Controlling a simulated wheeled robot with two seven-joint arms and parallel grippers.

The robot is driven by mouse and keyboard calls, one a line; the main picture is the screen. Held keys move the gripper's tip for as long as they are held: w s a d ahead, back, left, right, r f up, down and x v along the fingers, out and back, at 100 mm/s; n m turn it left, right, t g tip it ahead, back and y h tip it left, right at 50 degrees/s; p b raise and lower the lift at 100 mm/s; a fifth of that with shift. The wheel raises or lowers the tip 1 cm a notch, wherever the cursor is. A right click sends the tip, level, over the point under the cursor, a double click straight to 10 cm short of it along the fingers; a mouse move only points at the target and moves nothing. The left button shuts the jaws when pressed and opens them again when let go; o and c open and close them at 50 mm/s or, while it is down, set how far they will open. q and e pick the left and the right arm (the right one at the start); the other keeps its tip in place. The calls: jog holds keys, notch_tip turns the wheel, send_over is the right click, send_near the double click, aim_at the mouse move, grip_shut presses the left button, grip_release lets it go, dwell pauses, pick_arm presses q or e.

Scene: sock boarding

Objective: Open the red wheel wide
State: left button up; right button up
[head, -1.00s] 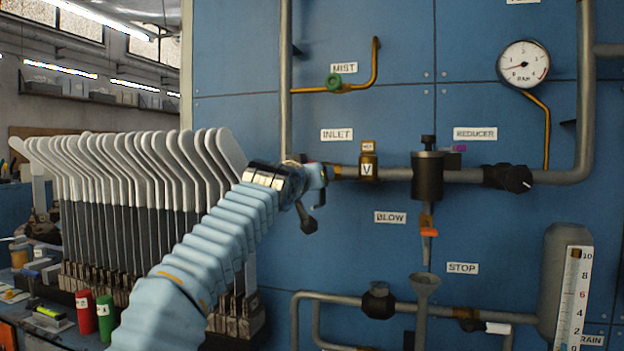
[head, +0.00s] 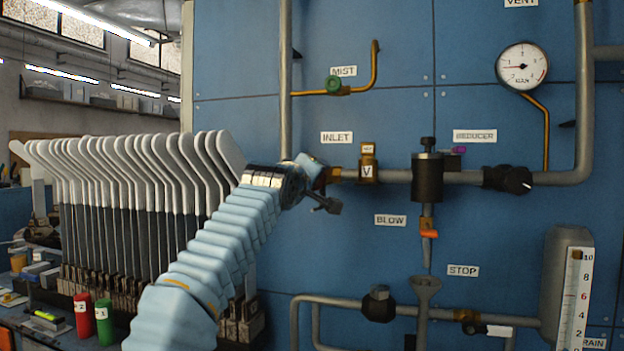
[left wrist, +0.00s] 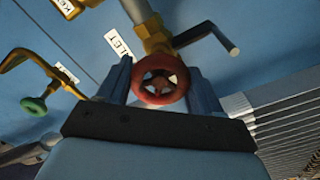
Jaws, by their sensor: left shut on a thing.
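The red wheel (left wrist: 160,61) shows in the left wrist view, a round handwheel with spokes on a brass valve body. My left gripper (left wrist: 158,80) has one blue finger on each side of its rim and is shut on it. In the head view my left arm reaches from the bottom left to the valve at the left end of the INLET pipe. There my left gripper (head: 317,178) mostly hides the wheel; only a dark red bit shows. My right gripper is in neither view.
A pressure gauge (head: 522,66) is at the upper right of the blue panel. A green wheel (head: 333,84) sits above the gripper near MIST. A black reducer (head: 427,178) stands to the right. Racked sock boards (head: 200,165) stand close on the left.

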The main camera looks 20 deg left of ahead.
pick_arm(q)
jog(key=shift+a+r, duration=0.1)
jog(key=shift+r, duration=0.1)
dwell(0.3)
jog(key=o, duration=1)
jog(key=shift+f, duration=0.15)
jog(key=shift+o, duration=0.2)
jog(key=shift+s+f+b, duration=0.1)
jog(key=shift+s+b, duration=0.2)
jog(key=s+b, duration=0.4)
jog(key=s, duration=0.9)
jog(key=shift+a, duration=0.2)
